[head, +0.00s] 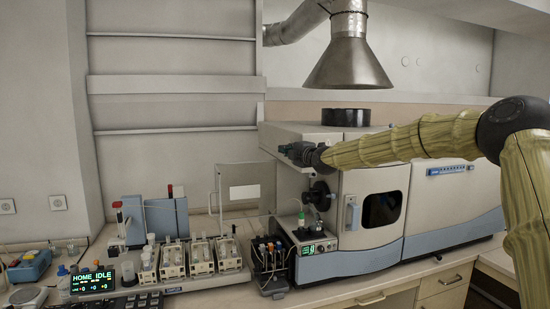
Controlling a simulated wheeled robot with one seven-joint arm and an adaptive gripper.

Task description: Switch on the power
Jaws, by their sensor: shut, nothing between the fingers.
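The plasma spectrometer (335,190) is a large grey-white and blue bench machine with a dark window in its front door. No power switch can be made out on it; it may be too small or hidden. My arm, in a yellow-green sleeve, reaches in from the right across the upper front of the machine. My gripper (284,149) is dark, shut and empty, and points left by the machine's upper left corner. I cannot tell whether it touches the casing. The gripper and arm hide part of the upper front.
A small module with a green display (314,248) stands at the machine's lower left. An autosampler with several racks (200,257) and a display reading HOME IDLE (93,281) fill the bench to the left. A metal exhaust hood (347,62) hangs above the machine.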

